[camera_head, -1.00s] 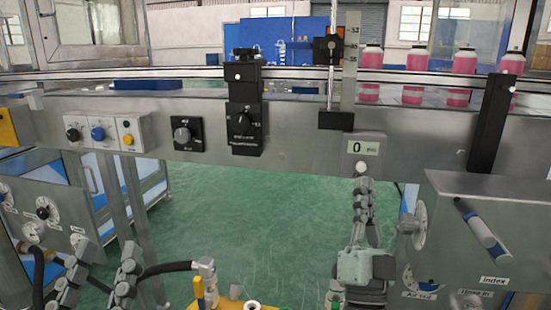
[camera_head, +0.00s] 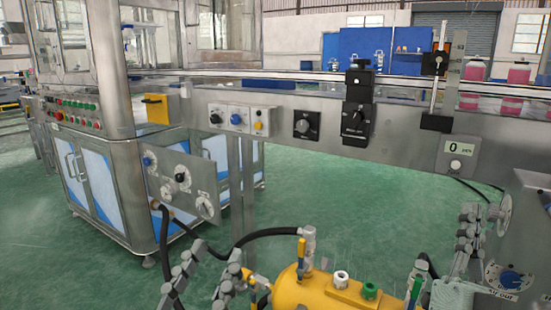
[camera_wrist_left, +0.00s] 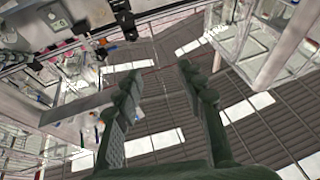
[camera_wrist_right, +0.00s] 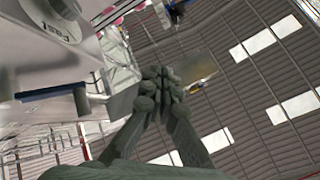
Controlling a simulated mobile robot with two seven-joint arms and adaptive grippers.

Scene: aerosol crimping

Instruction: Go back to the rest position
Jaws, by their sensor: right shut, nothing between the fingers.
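My left gripper (camera_head: 207,263) is low in the head view, left of the yellow tank. Its two grey fingers stand apart, with nothing between them. The left wrist view also shows the spread fingers of this left gripper (camera_wrist_left: 157,82), pointing up toward the roof. My right gripper (camera_head: 474,212) is at the right of the head view, below the display box (camera_head: 458,150) and apart from it. In the right wrist view the fingertips of this right gripper (camera_wrist_right: 160,82) meet, with nothing held.
A yellow tank (camera_head: 330,297) with fittings and a black hose stands close to my left gripper. The right control box (camera_head: 533,215) is beside my right gripper. A steel rail (camera_head: 285,119) with knobs crosses ahead. Open green floor (camera_head: 340,195) lies below it.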

